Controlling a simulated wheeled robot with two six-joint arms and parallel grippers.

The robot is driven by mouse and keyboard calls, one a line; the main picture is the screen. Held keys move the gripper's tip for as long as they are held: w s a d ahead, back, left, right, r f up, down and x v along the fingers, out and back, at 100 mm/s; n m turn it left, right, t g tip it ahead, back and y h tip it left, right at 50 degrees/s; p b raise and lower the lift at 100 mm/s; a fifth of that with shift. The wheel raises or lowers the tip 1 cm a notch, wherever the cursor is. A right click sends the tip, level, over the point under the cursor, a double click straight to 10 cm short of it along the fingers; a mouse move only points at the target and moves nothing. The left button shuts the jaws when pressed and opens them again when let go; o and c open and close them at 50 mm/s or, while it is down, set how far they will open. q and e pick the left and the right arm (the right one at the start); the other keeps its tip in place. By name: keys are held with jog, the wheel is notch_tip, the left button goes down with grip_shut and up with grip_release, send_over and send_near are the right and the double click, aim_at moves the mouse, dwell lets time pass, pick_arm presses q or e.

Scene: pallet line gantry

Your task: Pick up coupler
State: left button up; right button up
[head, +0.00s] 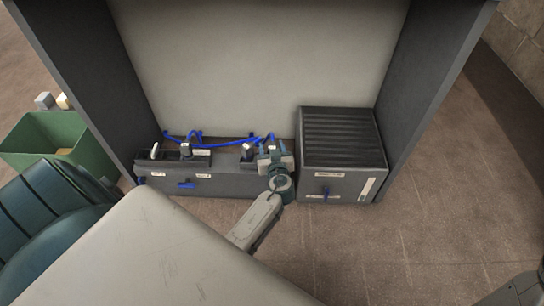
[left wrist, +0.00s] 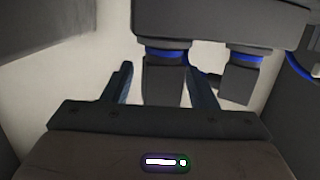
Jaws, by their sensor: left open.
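In the left wrist view, a dark coupler-like block with a blue ring (left wrist: 165,86) shows between the two fingers of my left gripper (left wrist: 160,75). A second dark block with a blue ring (left wrist: 241,80) is just to the right, outside the fingers. In the head view, my left gripper (head: 275,160) is at the right end of the low dark panel and partly hides what is there. A dark coupler (head: 247,154) shows just left of it. The left gripper is open; I cannot tell whether its fingers touch the block. The right gripper does not show.
A dark ribbed box (head: 342,140) stands close right of my left gripper. Blue cables (head: 220,143) run along the panel (head: 225,183). Another dark coupler (head: 186,150) is at its left. Grey frame posts flank the bay. A green bin (head: 85,150) is at the far left.

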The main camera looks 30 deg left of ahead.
pick_arm(q)
jog(key=shift+w+a+f, duration=0.1)
jog(key=shift+w+a, duration=0.25)
grip_shut()
